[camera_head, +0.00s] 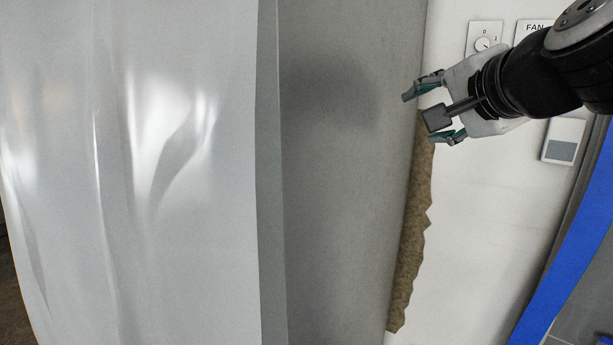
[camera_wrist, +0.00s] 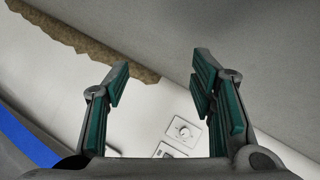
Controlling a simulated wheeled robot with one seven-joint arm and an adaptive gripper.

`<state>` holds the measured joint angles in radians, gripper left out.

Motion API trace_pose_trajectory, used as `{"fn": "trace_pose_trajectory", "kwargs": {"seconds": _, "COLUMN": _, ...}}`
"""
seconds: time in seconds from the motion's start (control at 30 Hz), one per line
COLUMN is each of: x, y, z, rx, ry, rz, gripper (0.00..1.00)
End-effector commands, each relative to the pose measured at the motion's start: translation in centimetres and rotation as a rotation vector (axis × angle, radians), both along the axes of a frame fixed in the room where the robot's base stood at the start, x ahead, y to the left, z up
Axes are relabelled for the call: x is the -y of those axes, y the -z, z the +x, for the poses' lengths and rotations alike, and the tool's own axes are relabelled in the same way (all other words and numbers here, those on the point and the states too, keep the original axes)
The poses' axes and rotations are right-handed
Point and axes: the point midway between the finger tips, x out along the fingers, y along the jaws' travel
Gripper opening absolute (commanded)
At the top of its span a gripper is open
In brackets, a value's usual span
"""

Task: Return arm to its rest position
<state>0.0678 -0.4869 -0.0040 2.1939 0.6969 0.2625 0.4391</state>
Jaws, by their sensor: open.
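My gripper (camera_head: 424,112) is at the upper right in the head view, in front of the grey wall's right edge. Its two green-padded fingers are spread apart with nothing between them. In the wrist view the open gripper (camera_wrist: 160,85) also shows empty, with the pale wall and the grey surface beyond it. My black arm comes in from the upper right corner of the head view. Whether the fingertips touch the wall cannot be told.
A translucent plastic sheet (camera_head: 130,180) hangs on the left. The grey wall (camera_head: 335,220) has a darker patch (camera_head: 330,90) and a ragged brown edge (camera_head: 408,250). Blue tape (camera_head: 565,240) runs at right.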

Motion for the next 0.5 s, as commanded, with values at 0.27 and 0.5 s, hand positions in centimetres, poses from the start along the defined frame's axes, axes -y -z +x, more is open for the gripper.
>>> {"fn": "trace_pose_trajectory", "kwargs": {"seconds": 0.27, "x": -2.1, "y": 14.0, "z": -12.3, "rx": -0.381, "ry": -0.446, "rz": -0.599, "gripper": 0.51}}
{"fn": "trace_pose_trajectory", "kwargs": {"seconds": 0.5, "x": 0.4, "y": 20.4, "z": -19.9, "rx": -0.613, "ry": -0.674, "rz": -0.885, "gripper": 0.51}}
